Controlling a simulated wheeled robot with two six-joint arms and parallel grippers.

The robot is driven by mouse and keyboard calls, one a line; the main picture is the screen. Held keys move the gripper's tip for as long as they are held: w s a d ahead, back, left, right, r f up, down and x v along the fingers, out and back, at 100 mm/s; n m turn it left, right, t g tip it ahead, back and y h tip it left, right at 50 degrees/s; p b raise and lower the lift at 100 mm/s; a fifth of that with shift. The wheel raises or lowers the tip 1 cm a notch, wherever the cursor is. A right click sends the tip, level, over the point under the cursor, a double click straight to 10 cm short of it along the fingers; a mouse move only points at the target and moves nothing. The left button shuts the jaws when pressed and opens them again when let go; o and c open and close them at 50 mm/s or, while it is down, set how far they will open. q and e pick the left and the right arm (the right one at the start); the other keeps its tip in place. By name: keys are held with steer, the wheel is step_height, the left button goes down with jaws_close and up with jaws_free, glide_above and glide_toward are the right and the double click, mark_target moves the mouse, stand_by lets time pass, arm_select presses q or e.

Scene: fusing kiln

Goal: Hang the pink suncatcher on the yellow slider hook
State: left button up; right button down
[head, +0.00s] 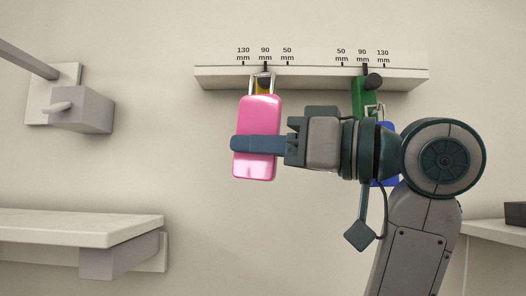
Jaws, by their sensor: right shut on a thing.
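The pink suncatcher (258,113) is a rounded upright slab, tilted slightly, with a metal loop at its top. My right gripper (256,144) reaches in from the right and is shut on its lower half. The yellow slider hook (262,87) is on the wall rail at the 90 mm mark on the left scale. The suncatcher's loop overlaps it in the picture. I cannot tell whether the loop is around the hook or in front of it; most of the hook is hidden. My left gripper is out of view.
The rail (320,77) also carries a green slider (359,96) near the right 90 mm mark. A blue piece (388,128) shows below it, partly behind my right arm. A grey wall box (82,110) and a shelf (75,226) are at left; the wall between is clear.

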steer(key=shift+d, duration=0.2)
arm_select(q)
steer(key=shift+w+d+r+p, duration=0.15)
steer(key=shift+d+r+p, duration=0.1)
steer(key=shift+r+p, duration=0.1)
arm_select(e)
steer(key=w, duration=0.9)
steer(key=shift+w, duration=0.15)
stand_by(1.8)
steer(key=shift+w, duration=0.2)
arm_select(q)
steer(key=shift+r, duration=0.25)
arm_select(e)
steer(key=shift+f+h, duration=0.35)
steer(key=shift+h, duration=0.25)
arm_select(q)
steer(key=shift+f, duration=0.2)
arm_select(e)
steer(key=shift+d+f, duration=0.15)
steer(key=shift+d, duration=0.2)
stand_by(0.8)
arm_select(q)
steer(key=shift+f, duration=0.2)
arm_select(e)
steer(key=shift+f, duration=0.1)
stand_by(0.6)
stand_by(0.4)
